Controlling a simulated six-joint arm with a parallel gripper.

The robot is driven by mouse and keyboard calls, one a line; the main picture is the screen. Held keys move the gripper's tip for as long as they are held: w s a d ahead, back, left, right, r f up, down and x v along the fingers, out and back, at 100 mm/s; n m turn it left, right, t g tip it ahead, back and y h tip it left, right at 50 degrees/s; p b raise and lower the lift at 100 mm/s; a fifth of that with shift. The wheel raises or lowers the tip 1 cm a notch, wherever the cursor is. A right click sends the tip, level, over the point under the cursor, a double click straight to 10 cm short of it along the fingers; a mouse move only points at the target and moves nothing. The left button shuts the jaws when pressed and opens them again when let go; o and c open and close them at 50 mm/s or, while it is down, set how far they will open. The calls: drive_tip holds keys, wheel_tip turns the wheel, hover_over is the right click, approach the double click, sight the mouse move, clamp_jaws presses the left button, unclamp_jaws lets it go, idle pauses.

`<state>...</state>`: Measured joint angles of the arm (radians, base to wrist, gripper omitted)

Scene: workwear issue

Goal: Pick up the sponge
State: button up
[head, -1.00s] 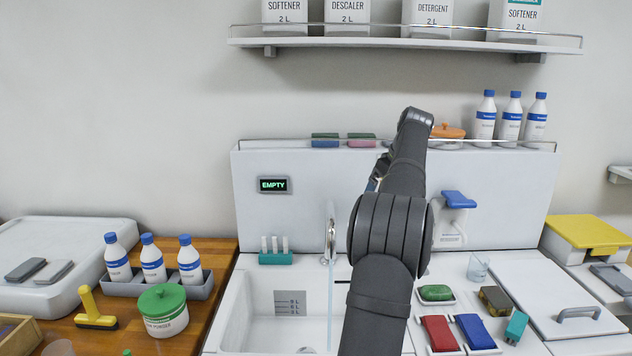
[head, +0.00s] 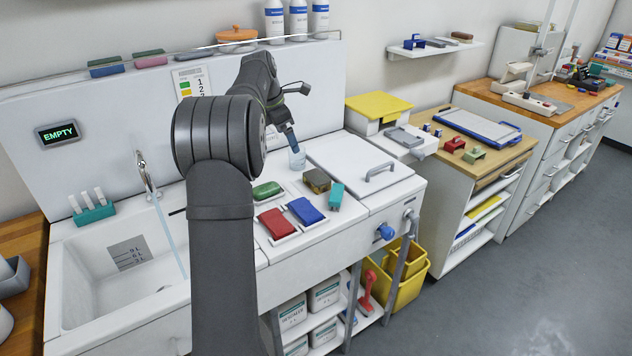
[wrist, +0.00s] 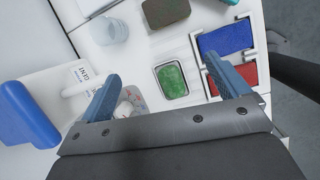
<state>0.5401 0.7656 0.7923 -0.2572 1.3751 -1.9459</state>
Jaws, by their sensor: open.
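A brown, sponge-like block (head: 317,181) with a dark top lies on the white counter, right of a green oval bar in a dish (head: 267,191). In the wrist view the brown block (wrist: 166,12) shows at the top edge, partly cut off. My gripper (head: 293,146) is above the back of the counter, near a clear beaker (head: 297,158). In the wrist view its two blue fingers stand wide apart, my gripper (wrist: 163,68) being open with nothing between them. The brown block lies beyond the fingertips, apart from them.
Red (head: 276,223) and blue (head: 306,211) pads lie in trays in front, with a teal item (head: 336,195) beside them. A white lid with a handle (head: 381,175) is to the right. The sink (head: 90,285), with running water, is left. Sponge-like blocks (head: 109,67) lie on the back ledge.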

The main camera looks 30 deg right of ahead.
drive_tip(key=s+d+f+n, duration=0.2)
drive_tip(key=d, duration=0.1)
hover_over(317, 176)
drive_tip(key=a, duration=0.2)
drive_tip(key=shift+g+h, duration=0.3)
drive_tip(key=shift+h, duration=0.1)
wheel_tip(317, 176, down, 10)
drive_tip(key=shift+s+a+r, duration=0.15)
drive_tip(key=shift+r, duration=0.05)
drive_tip(key=shift+x, duration=2.95)
drive_tip(key=shift+a, duration=0.1)
drive_tip(key=c, duration=0.7)
